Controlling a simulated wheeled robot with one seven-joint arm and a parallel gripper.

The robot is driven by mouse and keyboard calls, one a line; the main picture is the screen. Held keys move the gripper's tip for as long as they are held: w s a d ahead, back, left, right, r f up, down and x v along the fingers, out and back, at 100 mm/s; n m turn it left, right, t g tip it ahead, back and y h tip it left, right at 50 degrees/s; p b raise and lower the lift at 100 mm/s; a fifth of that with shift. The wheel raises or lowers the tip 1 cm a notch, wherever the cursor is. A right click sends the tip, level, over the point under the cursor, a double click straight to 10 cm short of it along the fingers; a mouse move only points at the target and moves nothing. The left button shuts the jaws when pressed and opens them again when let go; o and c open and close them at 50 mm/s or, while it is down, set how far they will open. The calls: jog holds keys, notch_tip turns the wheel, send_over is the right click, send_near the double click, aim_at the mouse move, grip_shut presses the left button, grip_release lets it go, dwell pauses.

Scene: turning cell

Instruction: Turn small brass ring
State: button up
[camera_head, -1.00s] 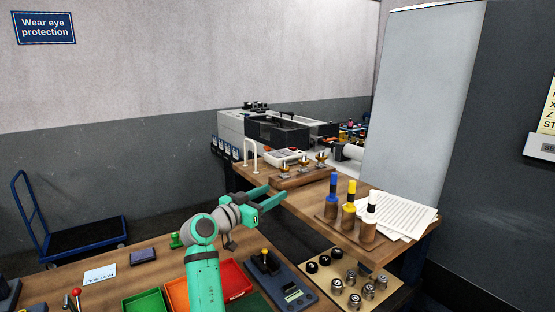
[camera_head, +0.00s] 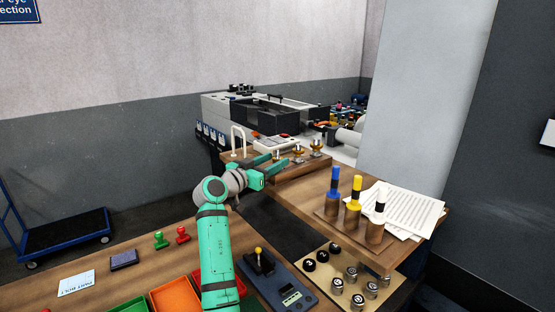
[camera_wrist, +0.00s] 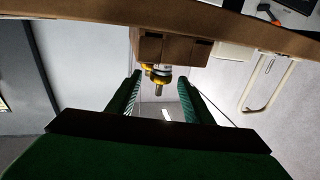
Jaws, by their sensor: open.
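Brass pieces stand in a row on a raised wooden block (camera_head: 303,166) on the far bench in the head view. Two show clearly, a middle one (camera_head: 298,152) and a right one (camera_head: 316,147); my fingers partly cover the left end of the row. I cannot tell which is the small brass ring. My gripper (camera_head: 281,163) is open and empty, just in front of the block. In the wrist view a brass piece (camera_wrist: 155,71) with a metal pin shows between and beyond my fingers, against the wooden block (camera_wrist: 170,48); no contact is visible.
A white looped handle (camera_head: 238,139) stands left of the block. Blue, yellow and white-topped tools sit in a wooden holder (camera_head: 337,219) to the right, beside papers (camera_head: 405,211). A grey machine (camera_head: 228,110) is behind. A joystick box (camera_head: 277,280) lies nearer.

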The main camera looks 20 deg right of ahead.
aim_at(274, 160)
jog(key=shift+x, duration=1.45)
jog(key=shift+a, duration=0.1)
jog(key=shift+w, duration=0.2)
jog(key=c, duration=1.1)
jog(key=shift+o, duration=0.2)
jog(key=shift+s+m+g, duration=0.1)
jog(key=shift+m+g, duration=0.2)
jog(key=shift+g, duration=0.1)
jog(key=shift+m+g+h, duration=0.9)
jog(key=shift+g, duration=0.5)
jog(key=shift+a+m+g+h, duration=0.2)
jog(key=shift+m+g+h, duration=0.1)
jog(key=shift+m+g, duration=0.35)
jog(key=shift+w+g, duration=0.25)
jog(key=shift+g, duration=0.1)
jog(key=shift+s+d+m+g, duration=0.2)
jog(key=shift+s+m+g, duration=0.15)
jog(key=shift+m+g, duration=0.25)
